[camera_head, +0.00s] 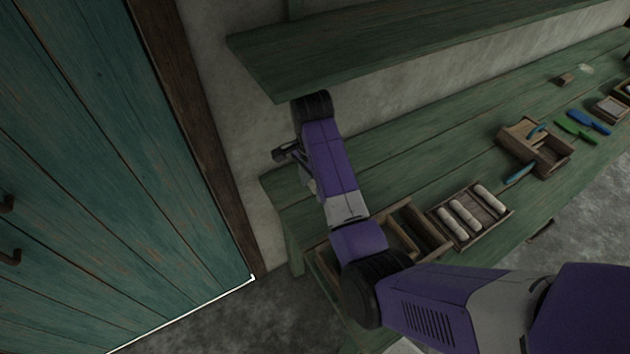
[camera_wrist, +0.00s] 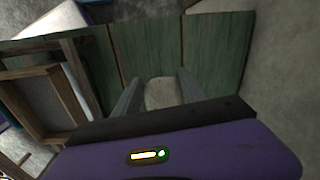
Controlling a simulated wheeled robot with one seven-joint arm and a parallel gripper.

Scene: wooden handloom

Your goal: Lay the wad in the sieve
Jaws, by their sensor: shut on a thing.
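My gripper (camera_wrist: 160,92) has its two grey fingers closed on a pale, rounded thing, which looks like the wad (camera_wrist: 162,94). The gripper is above the green bench, near its end. In the head view the gripper is mostly hidden by my arm; only dark parts show at its left side. In the wrist view, a wooden frame with a flat grey inside, possibly the sieve (camera_wrist: 62,108), lies left of the gripper. It is apart from the wad. In the head view my forearm hides much of that area.
The green bench (camera_head: 400,160) runs to the right below a green shelf (camera_head: 330,60). A tray of pale rolls (camera_head: 470,215), a wooden box (camera_head: 535,147) and coloured tools (camera_head: 575,130) stand along it. A teal door (camera_head: 100,170) is at left.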

